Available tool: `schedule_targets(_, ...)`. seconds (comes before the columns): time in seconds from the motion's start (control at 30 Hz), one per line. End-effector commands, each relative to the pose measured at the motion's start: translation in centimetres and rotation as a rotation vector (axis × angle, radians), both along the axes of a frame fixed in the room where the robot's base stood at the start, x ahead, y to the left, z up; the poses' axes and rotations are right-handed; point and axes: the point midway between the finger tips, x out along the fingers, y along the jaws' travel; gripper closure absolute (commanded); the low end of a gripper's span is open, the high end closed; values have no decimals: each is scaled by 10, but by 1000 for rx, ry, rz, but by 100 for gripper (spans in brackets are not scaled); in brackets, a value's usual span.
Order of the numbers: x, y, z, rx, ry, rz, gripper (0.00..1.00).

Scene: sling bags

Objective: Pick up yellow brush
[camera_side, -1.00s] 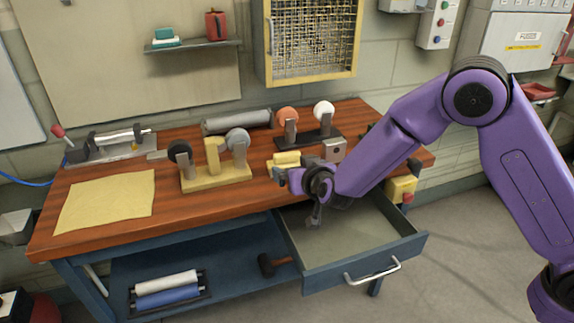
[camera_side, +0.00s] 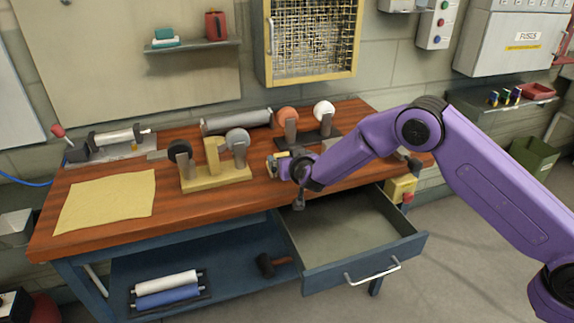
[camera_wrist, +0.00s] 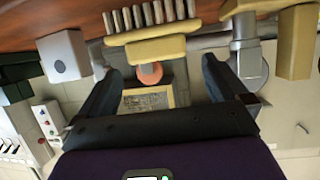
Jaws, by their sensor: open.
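The yellow brush (camera_wrist: 156,50) has a yellow body and a row of pale bristles, and shows near the top of the wrist view, which looks upside down. My gripper (camera_wrist: 158,74) is open, with one dark finger on each side of the picture below the brush. The brush appears ahead of the gap between the fingertips; I cannot tell whether they touch it. In the side view my gripper (camera_side: 291,170) is over the front edge of the bench and hides most of the brush; only a bit of yellow shows beside it.
A pulled-out drawer (camera_side: 350,235) lies below my gripper. On the wooden bench (camera_side: 100,240), a yellow stand (camera_side: 215,178) with wheels is to the left, and a dark grinder stand with orange and white wheels (camera_side: 287,115) is behind. A yellow cloth (camera_side: 105,200) lies far left.

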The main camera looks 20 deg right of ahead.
Motion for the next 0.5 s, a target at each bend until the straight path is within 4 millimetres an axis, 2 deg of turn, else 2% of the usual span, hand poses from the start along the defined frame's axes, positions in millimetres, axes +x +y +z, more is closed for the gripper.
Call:
schedule_targets(0.27, 12, -3, -5, 0, 1, -2, 0)
schedule_targets(0.5, 35, -8, -15, 1, 0, -3, 0)
